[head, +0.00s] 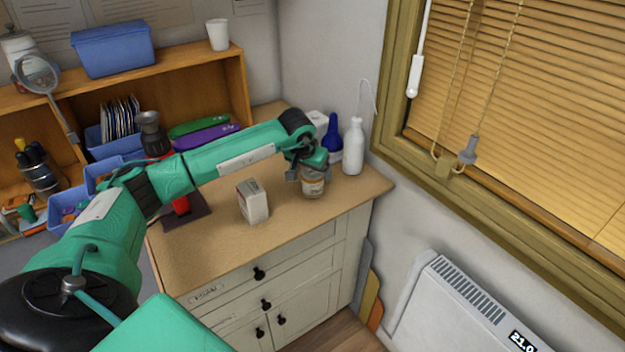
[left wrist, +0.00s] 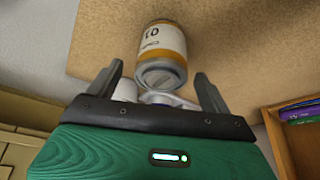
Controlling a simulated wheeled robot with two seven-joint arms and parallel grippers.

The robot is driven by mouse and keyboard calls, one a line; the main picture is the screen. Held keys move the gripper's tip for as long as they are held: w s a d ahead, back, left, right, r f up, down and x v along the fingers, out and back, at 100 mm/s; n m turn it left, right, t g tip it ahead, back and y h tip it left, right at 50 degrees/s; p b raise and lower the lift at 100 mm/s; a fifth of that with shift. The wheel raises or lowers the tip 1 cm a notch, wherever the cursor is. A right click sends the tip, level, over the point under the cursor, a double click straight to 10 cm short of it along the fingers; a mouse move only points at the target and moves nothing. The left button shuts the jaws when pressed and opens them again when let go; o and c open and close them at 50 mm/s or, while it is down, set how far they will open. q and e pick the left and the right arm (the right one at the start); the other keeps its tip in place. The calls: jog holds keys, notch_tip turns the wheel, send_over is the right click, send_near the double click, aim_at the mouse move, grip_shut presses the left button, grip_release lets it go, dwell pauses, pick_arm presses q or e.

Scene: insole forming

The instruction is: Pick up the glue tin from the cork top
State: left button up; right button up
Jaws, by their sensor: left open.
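The glue tin (head: 314,184), a small round tin with a white and orange label and grey lid, stands upright on the cork top (head: 235,240) near its right end. My left gripper (head: 307,170) reaches over from the left and hides part of the tin's upper portion. In the left wrist view the tin (left wrist: 163,52) appears upside down, its grey lid towards my left gripper (left wrist: 159,75). The two fingers are spread, one to each side of the lid, with visible gaps. I cannot tell how deep the lid sits between them. My right gripper is not in view.
A white box (head: 252,201) stands left of the tin. A white bottle (head: 353,147) and a blue bottle (head: 332,138) stand close behind it. A wooden shelf (head: 236,85) is at the back left. The front of the cork top is clear.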

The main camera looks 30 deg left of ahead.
pick_arm(q)
jog(key=p+x, duration=0.2)
jog(key=x, duration=0.2)
jog(key=shift+a+f, duration=0.1)
jog(key=shift+f, duration=0.1)
jog(key=shift+w+f, duration=0.15)
jog(key=shift+f, duration=0.15)
jog(key=shift+c, duration=0.4)
jog(key=c, duration=1.1)
jog(key=shift+r, duration=0.1)
